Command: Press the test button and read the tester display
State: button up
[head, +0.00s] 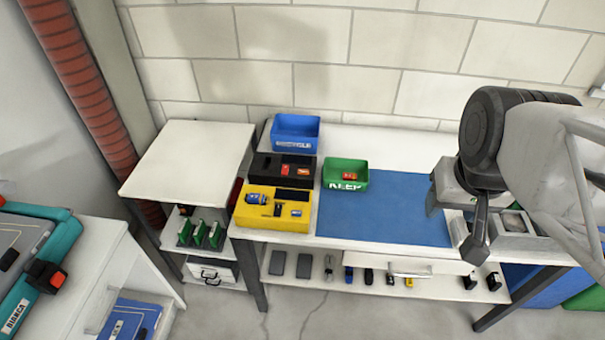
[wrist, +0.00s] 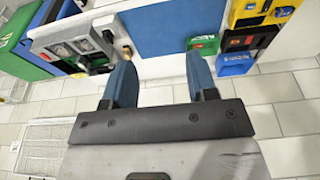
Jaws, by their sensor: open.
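A grey device, which looks like the tester, stands at the right end of the workbench (head: 385,141) and is partly hidden by my arm in the head view. A framed window (head: 513,222) shows on it; I cannot read anything there. In the wrist view the grey device (wrist: 58,47) has dark recessed panels and lies up and left of my gripper (wrist: 160,60). A small brass-coloured tip shows beside the left fingertip; I cannot tell whether it is the button or whether they touch. My gripper is open with nothing between its blue fingers.
A blue mat (head: 385,208) covers the bench middle and looks bare. To its left are a yellow tray (head: 272,222) with a battery, a black box (head: 266,168), a blue bin (head: 296,143) and a green KEEP bin (head: 357,174). Several small items lie on the lower shelf (head: 330,290).

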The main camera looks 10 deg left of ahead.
grip_shut()
dwell(1.7)
